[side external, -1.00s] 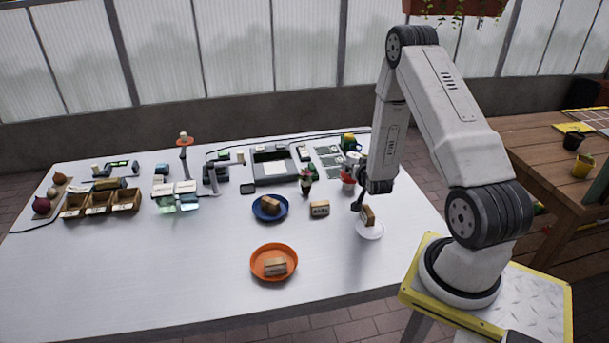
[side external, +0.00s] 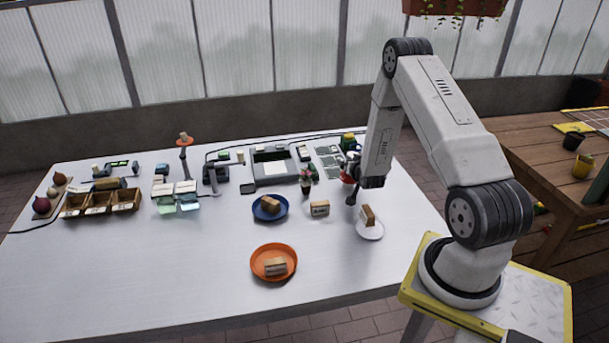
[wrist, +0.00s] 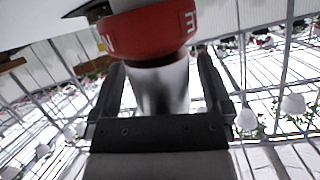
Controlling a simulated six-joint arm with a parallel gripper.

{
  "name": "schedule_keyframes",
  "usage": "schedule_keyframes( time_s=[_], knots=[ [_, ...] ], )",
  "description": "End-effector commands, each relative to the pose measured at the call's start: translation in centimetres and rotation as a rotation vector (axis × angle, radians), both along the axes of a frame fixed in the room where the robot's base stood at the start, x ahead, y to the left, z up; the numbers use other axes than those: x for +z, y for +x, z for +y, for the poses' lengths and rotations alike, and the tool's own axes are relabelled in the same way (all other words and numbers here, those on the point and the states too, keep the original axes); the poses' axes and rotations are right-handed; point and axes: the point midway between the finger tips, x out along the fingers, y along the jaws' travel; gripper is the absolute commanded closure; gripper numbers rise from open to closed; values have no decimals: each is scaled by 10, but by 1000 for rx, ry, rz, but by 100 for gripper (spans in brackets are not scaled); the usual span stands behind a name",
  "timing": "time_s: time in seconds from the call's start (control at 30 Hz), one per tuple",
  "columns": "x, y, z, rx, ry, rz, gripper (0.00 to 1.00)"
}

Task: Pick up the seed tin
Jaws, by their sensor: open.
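In the wrist view a silvery cylinder with a broad red lettered band, apparently the seed tin (wrist: 155,32), fills the top centre. Its lower silvery part lies between the two dark fingers of my gripper (wrist: 161,68). I cannot tell whether either finger touches it, and only single letters of the label show. In the side external view my gripper (side external: 352,192) is low over the right part of the table. A red thing (side external: 346,178), probably the same tin, shows beside it, partly hidden by the wrist. My gripper is open.
A white plate (side external: 370,234) with a tan block stands just in front of my gripper. Blue (side external: 284,213) and orange (side external: 255,268) plates hold blocks. The left front table is clear.

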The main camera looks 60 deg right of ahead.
Motion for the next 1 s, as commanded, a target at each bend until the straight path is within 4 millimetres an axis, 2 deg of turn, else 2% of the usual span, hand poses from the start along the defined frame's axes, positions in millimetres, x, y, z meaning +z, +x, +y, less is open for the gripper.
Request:
schedule_keyframes(
  time_s=[0.4,0.57,0.7,0.73,1.0],
  knots=[
    [0,0,0,0,-1,-1,0],
    [0,0,0,0,-1,-1,51],
    [1,0,0,0,-1,-1,95],
    [1,0,0,0,-1,-1,98],
    [2,0,0,0,-2,-1,98]
  ],
)
